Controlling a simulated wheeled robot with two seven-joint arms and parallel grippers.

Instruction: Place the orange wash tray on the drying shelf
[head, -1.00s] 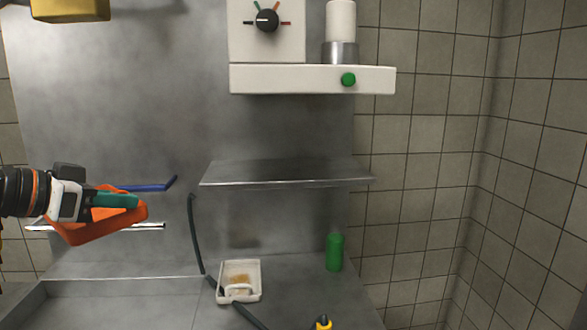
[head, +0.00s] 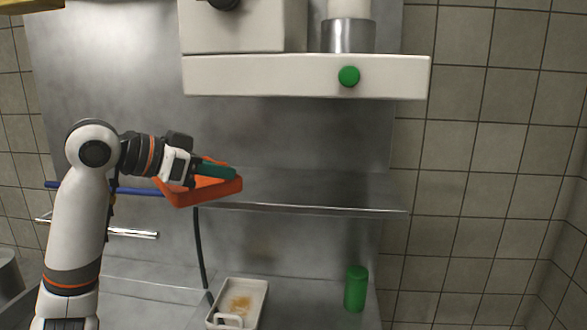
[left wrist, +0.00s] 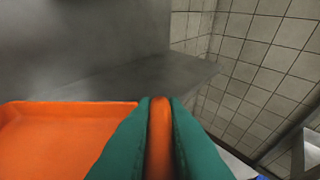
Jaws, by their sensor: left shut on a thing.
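The orange wash tray (head: 208,191) is held by my left gripper (head: 226,173), which is shut on its rim. In the left wrist view the orange tray (left wrist: 60,135) lies to the left, and its wall is pinched between the green fingers (left wrist: 160,115). The grey metal drying shelf (head: 310,195) is on the back wall. The tray is at the shelf's left end in the head view; I cannot tell if they touch. The shelf (left wrist: 140,72) also shows ahead in the left wrist view. My right gripper is not in view.
A white machine ledge with a green knob (head: 349,76) hangs above the shelf. Below are a white dish (head: 255,298) and a green bottle (head: 356,288). A blue bar (head: 135,190) and a metal rail (head: 130,233) are at the left. The shelf's visible top is bare.

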